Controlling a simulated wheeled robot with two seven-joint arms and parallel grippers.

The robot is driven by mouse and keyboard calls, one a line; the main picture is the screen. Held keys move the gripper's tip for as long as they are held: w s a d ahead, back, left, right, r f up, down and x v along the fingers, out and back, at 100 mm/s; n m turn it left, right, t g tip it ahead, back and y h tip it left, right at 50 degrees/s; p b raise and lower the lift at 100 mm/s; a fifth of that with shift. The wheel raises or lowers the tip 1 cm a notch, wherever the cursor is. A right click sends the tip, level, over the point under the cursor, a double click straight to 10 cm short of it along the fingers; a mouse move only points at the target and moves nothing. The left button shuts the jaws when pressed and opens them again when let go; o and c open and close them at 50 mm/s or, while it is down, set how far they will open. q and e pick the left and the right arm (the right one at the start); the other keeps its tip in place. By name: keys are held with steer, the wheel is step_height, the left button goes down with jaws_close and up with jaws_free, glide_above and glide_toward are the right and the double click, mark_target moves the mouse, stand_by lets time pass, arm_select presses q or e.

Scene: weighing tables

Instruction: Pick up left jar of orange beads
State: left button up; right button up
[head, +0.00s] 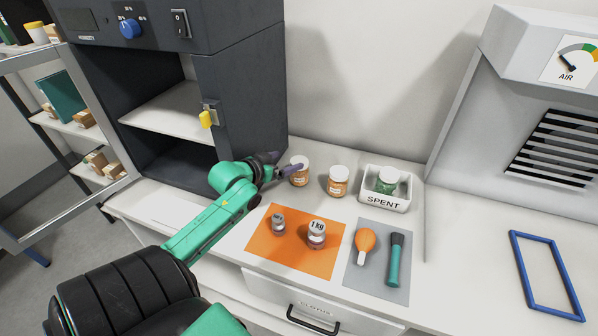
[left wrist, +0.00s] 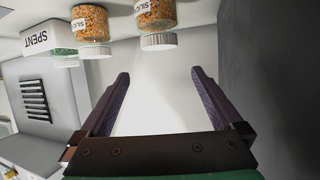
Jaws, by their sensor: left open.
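The left jar of orange beads (head: 299,178), with a pale lid, stands upright at the back of the white table, near the dark cabinet. It also shows inverted at the top of the left wrist view (left wrist: 154,15). A similar jar (head: 338,187) stands just to its right, and appears left of it in the left wrist view (left wrist: 90,22). My left gripper (head: 286,163) is open and empty beside the left jar, one finger overlapping it in the head view. In the wrist view the jar lies beyond the fingertips (left wrist: 160,76), not between them. My right gripper is not seen.
A white SPENT bin (head: 384,201) holding a green jar (head: 387,178) stands right of the jars. Metal weights (head: 316,234) stand on an orange mat (head: 290,264) in front. A grey mat (head: 376,286) holds two tools. The dark cabinet (head: 240,105) is close on the left.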

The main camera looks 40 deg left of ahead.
arm_select(q)
steer(key=f+b, duration=0.1)
steer(key=f, duration=0.1)
steer(key=f+b, duration=0.1)
steer(key=b, duration=0.1)
steer(key=f+b, duration=0.1)
steer(key=f, duration=0.1)
steer(key=shift+w+a+f, duration=0.3)
steer(key=shift+w+f, duration=0.05)
steer(key=shift+f+b, duration=0.3)
steer(key=shift+b, duration=0.3)
steer(key=shift+w, duration=0.2)
steer(key=x, duration=0.2)
steer(key=p+x, duration=0.1)
steer(key=x, duration=0.4)
steer(key=shift+w+d+r, duration=0.1)
steer(key=shift+d+r, duration=0.15)
steer(key=c, duration=1.3)
steer(key=shift+r, duration=0.1)
steer(key=shift+c, duration=1.3)
